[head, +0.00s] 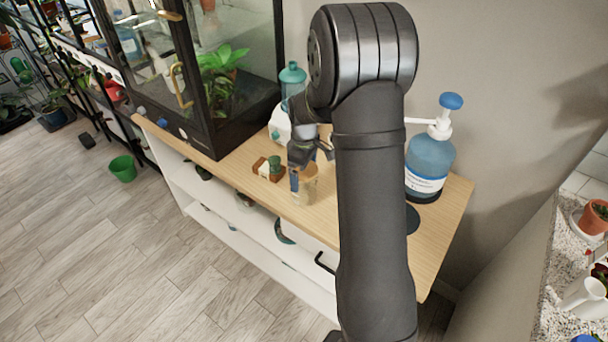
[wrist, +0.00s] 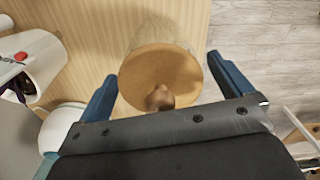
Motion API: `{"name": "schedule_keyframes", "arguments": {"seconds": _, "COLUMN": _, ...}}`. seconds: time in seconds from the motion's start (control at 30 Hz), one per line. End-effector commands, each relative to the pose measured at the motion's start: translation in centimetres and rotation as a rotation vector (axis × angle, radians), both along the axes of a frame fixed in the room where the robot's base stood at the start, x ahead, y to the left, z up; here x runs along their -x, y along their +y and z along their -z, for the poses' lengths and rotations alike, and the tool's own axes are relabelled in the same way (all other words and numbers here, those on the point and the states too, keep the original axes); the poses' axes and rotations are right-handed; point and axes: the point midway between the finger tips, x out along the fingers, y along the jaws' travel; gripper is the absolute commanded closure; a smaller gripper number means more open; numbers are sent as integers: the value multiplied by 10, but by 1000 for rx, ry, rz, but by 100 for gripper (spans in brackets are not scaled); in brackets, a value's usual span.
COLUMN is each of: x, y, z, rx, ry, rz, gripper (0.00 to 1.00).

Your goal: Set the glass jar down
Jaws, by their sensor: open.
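The glass jar (head: 309,188) stands on the wooden top of the shelf unit, near its front edge, partly hidden by my gripper (head: 304,166). In the wrist view the jar (wrist: 166,32) shows its round tan lid (wrist: 155,72) with a small brown knob. My gripper (wrist: 160,70) is open, with one blue finger on each side of the jar. A gap shows beside the lid on the right; the left finger is close to the lid, and I cannot tell whether it touches.
A glass plant cabinet (head: 235,110) stands at the left of the wooden top (head: 452,205). A blue pump bottle (head: 428,163) stands to the right, behind my arm. A small brown block with a green piece (head: 268,168) lies left of the jar. A teal-topped sprayer (head: 292,76) is behind.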

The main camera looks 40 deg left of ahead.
Motion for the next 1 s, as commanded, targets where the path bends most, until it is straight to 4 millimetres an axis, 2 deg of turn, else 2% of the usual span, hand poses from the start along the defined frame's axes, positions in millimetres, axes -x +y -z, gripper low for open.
{"name": "schedule_keyframes", "arguments": {"seconds": 0.3, "x": 0, "y": 0, "z": -69, "rx": -3, "ry": -3, "rz": 0, "gripper": 3}}
{"name": "schedule_keyframes", "arguments": {"seconds": 0.5, "x": 0, "y": 0, "z": -96, "rx": -1, "ry": -1, "rz": 0, "gripper": 3}}
{"name": "schedule_keyframes", "arguments": {"seconds": 0.67, "x": 0, "y": 0, "z": -103, "rx": 0, "ry": 0, "rz": 0, "gripper": 3}}
{"name": "schedule_keyframes", "arguments": {"seconds": 1.0, "x": 0, "y": 0, "z": -101, "rx": 0, "ry": 1, "rz": 0, "gripper": 3}}
